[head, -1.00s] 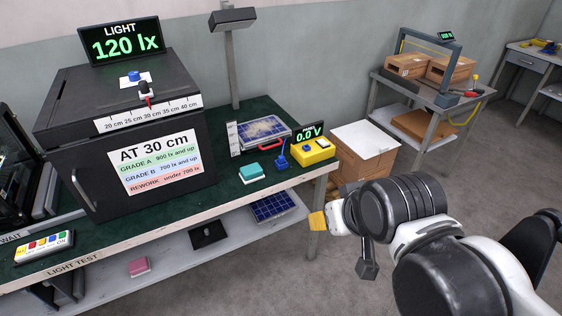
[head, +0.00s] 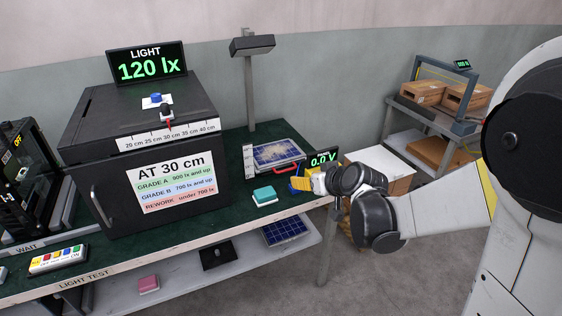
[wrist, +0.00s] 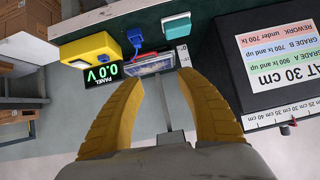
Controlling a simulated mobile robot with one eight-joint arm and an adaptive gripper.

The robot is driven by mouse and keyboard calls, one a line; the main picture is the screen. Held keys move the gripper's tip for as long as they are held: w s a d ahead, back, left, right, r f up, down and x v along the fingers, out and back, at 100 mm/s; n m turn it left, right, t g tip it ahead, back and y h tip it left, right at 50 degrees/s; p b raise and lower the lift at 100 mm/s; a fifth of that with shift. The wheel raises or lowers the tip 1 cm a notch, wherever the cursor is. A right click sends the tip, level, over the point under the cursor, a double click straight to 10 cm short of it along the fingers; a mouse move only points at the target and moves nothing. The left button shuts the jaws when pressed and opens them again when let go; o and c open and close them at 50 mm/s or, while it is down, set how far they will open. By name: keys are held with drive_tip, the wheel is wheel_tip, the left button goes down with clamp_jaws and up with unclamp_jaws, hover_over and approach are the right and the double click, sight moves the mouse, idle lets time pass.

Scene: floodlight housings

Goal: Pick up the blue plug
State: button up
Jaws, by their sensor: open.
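The blue plug (wrist: 134,36) stands on the green bench top beside the yellow panel meter (wrist: 88,50), with a blue cord near it. In the head view the plug is mostly hidden behind my gripper (head: 302,183), which is over the right end of the bench. In the wrist view my gripper (wrist: 162,78) shows two yellow fingers spread wide and empty. The plug lies beyond the fingertips, above the left finger's tip in the picture, and is not touched. The meter's display reads 0.0 V.
A solar panel (head: 272,154) with a red handle lies behind the plug. A teal block (head: 264,196) is to its left. The black light box (head: 92,140) fills the bench's left side. A lamp post (head: 250,95) rises at the back.

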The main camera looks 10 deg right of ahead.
drive_tip(key=w+d+f+t, duration=0.2)
drive_tip(key=w+d+f, duration=0.2)
drive_tip(key=w+f, duration=0.55)
drive_tip(key=shift+n, duration=0.3)
drive_tip(key=w+a+f, duration=0.1)
drive_tip(key=w+f, duration=0.1)
drive_tip(key=w+a+f+b, duration=0.1)
drive_tip(key=w, duration=0.1)
drive_tip(key=w+a+f+b, duration=0.1)
drive_tip(key=w+f, duration=0.1)
drive_tip(key=w, duration=0.1)
drive_tip(key=shift+f, duration=0.35)
drive_tip(key=shift+w+a+t, duration=0.1)
drive_tip(key=shift+w+t, duration=0.2)
drive_tip(key=shift+w, duration=0.05)
clamp_jaws()
